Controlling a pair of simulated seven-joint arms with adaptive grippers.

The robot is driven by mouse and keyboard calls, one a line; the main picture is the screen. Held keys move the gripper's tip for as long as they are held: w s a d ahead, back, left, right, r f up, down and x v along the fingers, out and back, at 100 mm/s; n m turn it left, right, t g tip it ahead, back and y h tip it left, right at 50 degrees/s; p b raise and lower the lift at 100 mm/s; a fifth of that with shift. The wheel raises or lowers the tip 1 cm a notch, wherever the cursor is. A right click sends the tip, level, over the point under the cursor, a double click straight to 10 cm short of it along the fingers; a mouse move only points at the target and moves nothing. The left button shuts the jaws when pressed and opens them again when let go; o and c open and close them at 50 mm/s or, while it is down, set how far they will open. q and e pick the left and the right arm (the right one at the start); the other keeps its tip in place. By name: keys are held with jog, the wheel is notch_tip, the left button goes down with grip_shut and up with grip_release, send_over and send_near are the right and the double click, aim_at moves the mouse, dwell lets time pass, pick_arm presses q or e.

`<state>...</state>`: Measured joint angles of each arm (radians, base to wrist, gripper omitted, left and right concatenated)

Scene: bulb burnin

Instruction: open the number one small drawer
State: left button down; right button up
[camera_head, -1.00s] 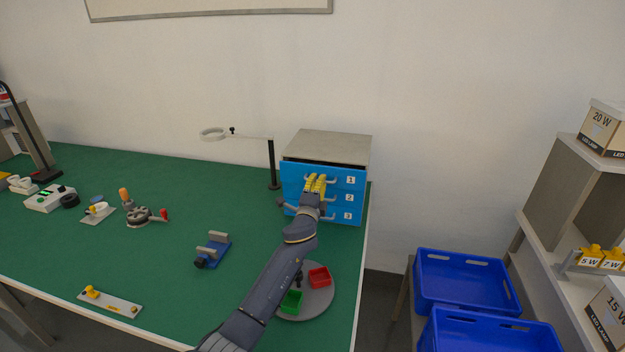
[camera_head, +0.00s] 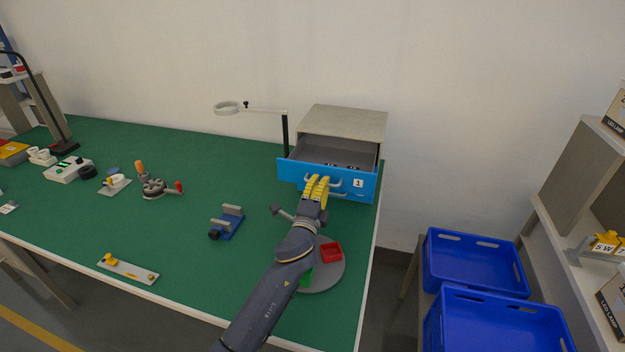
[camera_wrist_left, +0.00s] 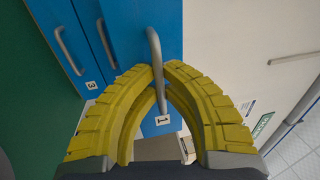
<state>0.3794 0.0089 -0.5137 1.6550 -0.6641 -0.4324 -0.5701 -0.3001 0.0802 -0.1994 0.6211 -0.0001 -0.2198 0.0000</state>
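The number one drawer (camera_head: 341,194) is the top one of a small grey cabinet (camera_head: 347,120) with blue fronts. In the left wrist view the fingertips (camera_wrist_left: 158,72) meet at the handle (camera_wrist_left: 154,50), beside the label 1 (camera_wrist_left: 162,120). The number three drawer (camera_wrist_left: 62,22) looks shut there. In the head view the open drawer hides the lower fronts. My right gripper is not in view.
A round grey tray (camera_head: 334,272) with a red bin (camera_head: 331,252) and a partly hidden green bin lies below my left arm. A ring magnifier (camera_head: 228,108) stands left of the cabinet. A blue fixture (camera_head: 228,223) sits left of the arm. Blue crates (camera_head: 470,262) are right of the table.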

pick_arm(q)
jog(key=c, duration=1.5)
grip_release()
jog(key=v, duration=1.2)
jog(key=shift+a, duration=0.1)
